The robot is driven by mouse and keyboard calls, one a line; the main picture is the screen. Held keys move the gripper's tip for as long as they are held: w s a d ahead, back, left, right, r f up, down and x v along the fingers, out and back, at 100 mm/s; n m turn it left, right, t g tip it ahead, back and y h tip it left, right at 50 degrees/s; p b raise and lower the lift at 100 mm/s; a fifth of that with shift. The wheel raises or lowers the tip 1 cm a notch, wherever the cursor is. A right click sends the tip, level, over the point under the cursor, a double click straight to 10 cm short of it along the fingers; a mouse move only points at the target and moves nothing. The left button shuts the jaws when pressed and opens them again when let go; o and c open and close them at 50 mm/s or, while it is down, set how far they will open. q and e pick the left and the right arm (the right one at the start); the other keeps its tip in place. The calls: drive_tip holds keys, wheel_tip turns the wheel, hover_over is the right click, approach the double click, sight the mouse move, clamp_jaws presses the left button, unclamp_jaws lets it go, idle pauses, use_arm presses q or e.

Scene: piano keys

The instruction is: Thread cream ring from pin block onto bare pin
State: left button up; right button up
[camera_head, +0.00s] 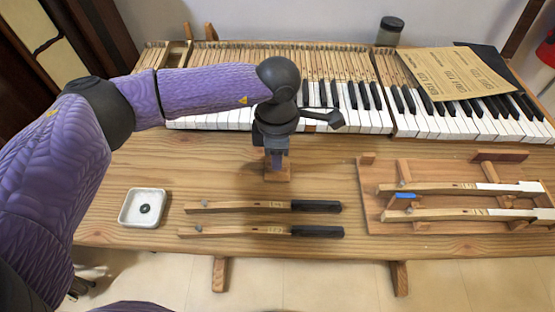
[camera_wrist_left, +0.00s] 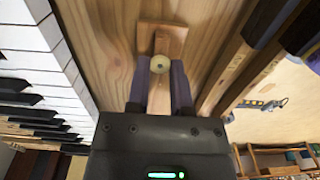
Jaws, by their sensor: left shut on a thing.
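The small wooden pin block (camera_head: 284,177) stands on the table in front of the keyboard. My left gripper (camera_head: 277,163) points down over it. In the left wrist view the cream ring (camera_wrist_left: 157,62) sits between the tips of the left gripper (camera_wrist_left: 159,70), which is shut on it, above the block (camera_wrist_left: 173,33). A small dark spot shows at the ring's middle. I cannot tell whether a pin still runs through it. Two loose black-ended keys, upper (camera_head: 235,207) and lower (camera_head: 235,231), each have a small grey pin-like spot near the left end. My right gripper is not in view.
A white dish (camera_head: 133,219) with a small dark ring (camera_head: 145,209) stands at left. A wooden rack (camera_head: 374,213) with two white-ended keys is at right. The keyboard (camera_head: 345,118) spans the back, with brown paper (camera_head: 450,72) over it.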

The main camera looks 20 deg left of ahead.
use_arm(q)
drive_tip(key=shift+r, duration=0.5)
drive_tip(key=shift+r+p, duration=0.5)
drive_tip(key=shift+p, duration=0.1)
drive_tip(key=shift+r, duration=0.2)
drive_tip(key=shift+r+p, duration=0.25)
drive_tip(key=shift+p, duration=0.1)
wheel_tip(320, 180, up, 5)
drive_tip(key=p, duration=0.4)
drive_tip(key=shift+r, duration=0.2)
drive_tip(key=shift+f, duration=0.1)
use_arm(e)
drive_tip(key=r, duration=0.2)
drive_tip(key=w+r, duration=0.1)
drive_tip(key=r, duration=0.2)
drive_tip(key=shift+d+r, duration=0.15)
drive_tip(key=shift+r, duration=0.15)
